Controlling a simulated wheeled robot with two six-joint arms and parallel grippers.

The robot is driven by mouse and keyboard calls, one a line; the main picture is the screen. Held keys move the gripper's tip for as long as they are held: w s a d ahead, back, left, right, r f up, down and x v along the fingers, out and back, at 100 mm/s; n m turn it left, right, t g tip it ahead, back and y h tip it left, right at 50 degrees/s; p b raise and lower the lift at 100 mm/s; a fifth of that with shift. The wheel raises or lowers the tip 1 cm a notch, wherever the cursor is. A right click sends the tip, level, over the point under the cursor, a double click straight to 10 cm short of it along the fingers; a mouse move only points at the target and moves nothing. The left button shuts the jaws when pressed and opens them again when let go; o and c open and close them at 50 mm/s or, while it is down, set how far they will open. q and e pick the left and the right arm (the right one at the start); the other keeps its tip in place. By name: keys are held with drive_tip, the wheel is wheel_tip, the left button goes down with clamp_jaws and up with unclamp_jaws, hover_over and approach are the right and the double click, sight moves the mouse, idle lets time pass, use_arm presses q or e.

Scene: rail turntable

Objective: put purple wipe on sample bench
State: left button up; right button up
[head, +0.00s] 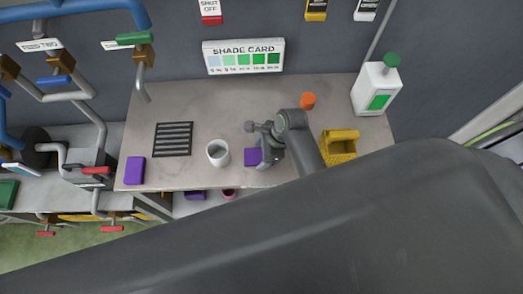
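A purple wipe (253,157) shows at the front of the grey bench (220,100), partly hidden by my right gripper (262,143). The gripper is over or beside this wipe; I cannot tell whether its fingers are closed on it. A second purple block-like piece (135,170) lies at the bench's front left corner. Another purple thing (195,195) shows lower down, below the bench's front edge. My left gripper is not in view.
A white cup (218,153) stands left of the gripper, and a black slotted rack (173,139) lies further left. An orange cap-like thing (308,100), a yellow container (339,146) and a white bottle with green cap (377,87) stand right. Pipes and valves fill the left side.

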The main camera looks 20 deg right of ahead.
drive_tip(key=shift+o, duration=0.7)
drive_tip(key=shift+r, duration=0.15)
drive_tip(key=shift+d+r, duration=0.15)
drive_tip(key=shift+r, duration=0.15)
drive_tip(key=b+v, duration=0.1)
drive_tip(key=v, duration=1)
drive_tip(key=shift+s+r, duration=0.1)
